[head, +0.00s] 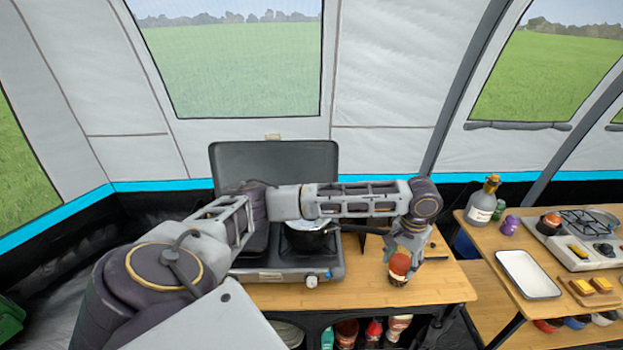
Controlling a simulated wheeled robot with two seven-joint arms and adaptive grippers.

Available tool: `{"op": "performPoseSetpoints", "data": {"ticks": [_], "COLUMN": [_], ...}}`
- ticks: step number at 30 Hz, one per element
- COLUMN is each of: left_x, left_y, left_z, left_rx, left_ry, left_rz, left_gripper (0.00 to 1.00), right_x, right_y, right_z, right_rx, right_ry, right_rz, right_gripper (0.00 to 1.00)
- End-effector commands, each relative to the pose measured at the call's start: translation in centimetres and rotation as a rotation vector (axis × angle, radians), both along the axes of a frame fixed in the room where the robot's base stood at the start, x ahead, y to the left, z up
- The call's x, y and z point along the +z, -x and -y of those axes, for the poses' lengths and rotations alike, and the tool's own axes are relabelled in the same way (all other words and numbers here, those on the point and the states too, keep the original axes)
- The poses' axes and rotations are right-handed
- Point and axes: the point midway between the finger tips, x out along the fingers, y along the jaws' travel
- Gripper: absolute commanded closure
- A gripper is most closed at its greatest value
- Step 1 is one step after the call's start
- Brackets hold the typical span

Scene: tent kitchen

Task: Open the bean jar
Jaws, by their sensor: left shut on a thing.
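A small jar (399,278) with a reddish-brown body stands near the right part of the wooden table (440,287), in front of my left arm. My left gripper (400,256) reaches down over the jar from above and is shut on its top. The gripper's fingers partly cover the lid, so I cannot tell whether the lid is on or loosened. My right gripper does not show in the head view.
A camp stove (290,268) with a pot (308,240) stands left of the jar. A side table on the right holds a bottle (482,204), a white tray (527,274), another jar (549,224) and a second stove (590,253). Several bottles stand below the table.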

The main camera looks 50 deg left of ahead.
Motion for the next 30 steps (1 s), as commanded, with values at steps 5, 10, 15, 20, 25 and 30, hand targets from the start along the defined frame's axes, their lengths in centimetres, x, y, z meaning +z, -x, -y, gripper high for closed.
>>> {"op": "performPoseSetpoints", "data": {"ticks": [5, 10, 15, 20, 25, 30], "left_x": [-0.4, -0.2, 0.0, 0.3, 0.6, 0.9], "left_y": [0.0, 0.2, 0.4, 0.8, 1.2, 1.6], "left_z": [0.3, 2.4, 5.1, 7.9, 10.3, 12.0], "left_rx": [-0.003, -0.033, -0.068, -0.105, -0.137, -0.162], "left_ry": [0.001, 0.002, 0.001, 0.001, 0.0, 0.0], "left_rz": [0.0, -0.001, 0.001, 0.0, 0.0, 0.001], "left_gripper": [0.75, 0.75, 0.75, 0.75, 0.75, 0.75], "right_x": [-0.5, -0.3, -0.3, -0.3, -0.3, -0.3], "right_y": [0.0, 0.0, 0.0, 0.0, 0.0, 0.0], "right_z": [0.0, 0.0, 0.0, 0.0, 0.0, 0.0], "right_rx": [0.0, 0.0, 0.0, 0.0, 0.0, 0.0], "right_ry": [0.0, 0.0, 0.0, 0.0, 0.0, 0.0], "right_rz": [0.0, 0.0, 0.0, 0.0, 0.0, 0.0], "right_gripper": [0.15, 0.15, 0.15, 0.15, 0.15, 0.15]}}
